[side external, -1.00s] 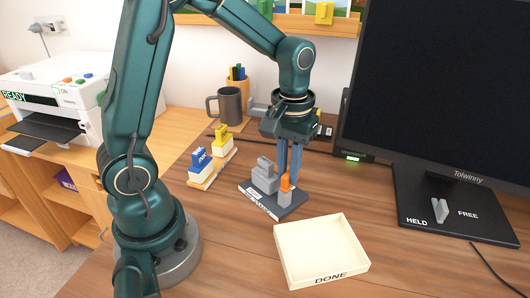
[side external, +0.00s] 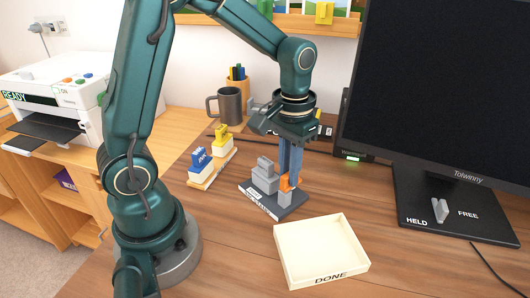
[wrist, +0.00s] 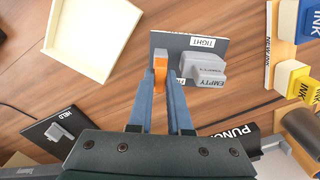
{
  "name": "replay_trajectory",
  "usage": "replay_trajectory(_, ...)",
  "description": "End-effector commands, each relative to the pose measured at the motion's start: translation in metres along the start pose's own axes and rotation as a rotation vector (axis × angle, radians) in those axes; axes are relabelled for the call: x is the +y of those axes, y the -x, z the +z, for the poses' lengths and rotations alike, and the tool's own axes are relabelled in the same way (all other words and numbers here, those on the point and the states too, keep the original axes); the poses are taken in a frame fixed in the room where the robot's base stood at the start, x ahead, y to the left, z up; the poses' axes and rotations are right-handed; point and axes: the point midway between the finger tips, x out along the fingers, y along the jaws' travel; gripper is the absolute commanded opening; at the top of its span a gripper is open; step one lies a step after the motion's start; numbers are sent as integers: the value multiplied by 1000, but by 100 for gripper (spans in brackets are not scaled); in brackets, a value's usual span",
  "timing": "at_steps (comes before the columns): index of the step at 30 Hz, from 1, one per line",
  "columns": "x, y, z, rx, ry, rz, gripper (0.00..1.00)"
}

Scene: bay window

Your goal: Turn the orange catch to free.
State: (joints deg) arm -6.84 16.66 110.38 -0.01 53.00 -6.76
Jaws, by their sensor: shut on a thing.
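The orange catch (side external: 286,185) stands on a small grey post on the dark base plate (side external: 261,207) in the side view. In the wrist view the catch (wrist: 161,68) is an orange bar beside a grey cartridge block (wrist: 203,67) marked EMPTY. My gripper (wrist: 160,76) points down, its two blue-grey fingers shut on the catch from both sides. The plate's edge label reads TIGHT in the wrist view. The fingers hide part of the catch, and I cannot read a free mark on the plate.
A cream tray (side external: 287,257) marked DONE lies in front of the plate. Yellow and blue ink cartridges (side external: 211,162) stand to its left, with a grey mug (side external: 229,105) behind. The monitor foot (side external: 420,190) at right carries a grey lever between HELD and FREE.

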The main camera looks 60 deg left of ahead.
Motion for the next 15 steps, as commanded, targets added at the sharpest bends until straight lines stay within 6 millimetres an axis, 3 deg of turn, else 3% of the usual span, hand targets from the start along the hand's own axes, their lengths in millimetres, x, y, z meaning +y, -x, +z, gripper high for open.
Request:
replay_trajectory(1,0,0,-1,4,0,1,0)
replay_trajectory(2,0,0,-1,4,0,1,28)
replay_trajectory(3,0,0,-1,3,0,1,44)
replay_trajectory(4,0,0,-1,3,0,0,48)
replay_trajectory(15,0,5,-1,5,1,0,48)
